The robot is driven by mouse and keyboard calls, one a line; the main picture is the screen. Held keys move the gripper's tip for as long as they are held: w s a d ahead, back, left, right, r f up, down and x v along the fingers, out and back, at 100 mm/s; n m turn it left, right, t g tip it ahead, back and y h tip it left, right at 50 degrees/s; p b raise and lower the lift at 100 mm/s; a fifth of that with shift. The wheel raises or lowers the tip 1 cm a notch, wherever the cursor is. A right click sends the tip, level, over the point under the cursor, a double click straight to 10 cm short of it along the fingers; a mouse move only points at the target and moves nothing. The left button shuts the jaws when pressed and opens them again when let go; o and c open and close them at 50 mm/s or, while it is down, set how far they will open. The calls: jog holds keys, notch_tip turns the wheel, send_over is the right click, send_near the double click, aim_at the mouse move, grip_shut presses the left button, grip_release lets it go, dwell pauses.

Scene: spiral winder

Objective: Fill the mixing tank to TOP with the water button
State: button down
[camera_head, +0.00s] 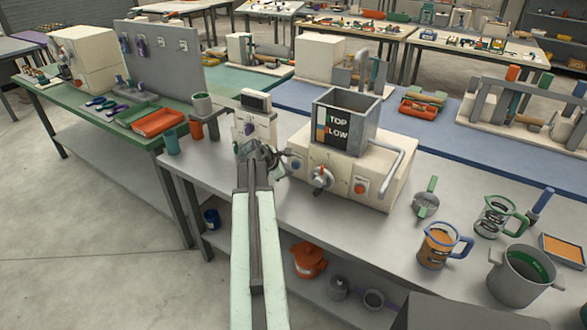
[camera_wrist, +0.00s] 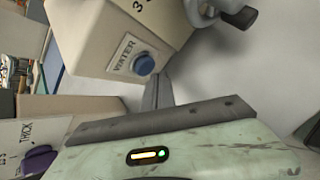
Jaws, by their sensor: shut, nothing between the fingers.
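The mixing tank (camera_head: 362,107) is an open grey box on a cream machine (camera_head: 385,177), with a gauge plate (camera_head: 334,130) marked TOP and LOW on its front. I cannot make out the level inside. The water button (camera_wrist: 144,65) is a round blue button under a WATER label on the cream machine's face in the wrist view. In the head view it is a small blue spot (camera_head: 297,163) at the machine's left front. My gripper (camera_head: 272,157) is shut and empty, just left of the button. In the wrist view its finger (camera_wrist: 158,92) is close below the button; I see no contact.
A hand wheel (camera_head: 321,178) and a red button (camera_head: 360,187) are further right on the machine's front. A smaller cream unit (camera_head: 255,127) with a purple knob (camera_wrist: 38,160) labelled THICK stands left of my gripper. Jugs and a pot (camera_head: 518,276) stand on the right.

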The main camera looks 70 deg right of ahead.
jog(key=shift+a, duration=0.1)
jog(key=shift+w+a, duration=0.2)
jog(key=shift+a, duration=0.6)
jog(key=shift+w+a, duration=0.2)
jog(key=shift+a, duration=0.6)
jog(key=shift+w+a, duration=0.2)
jog(key=shift+a, duration=0.6)
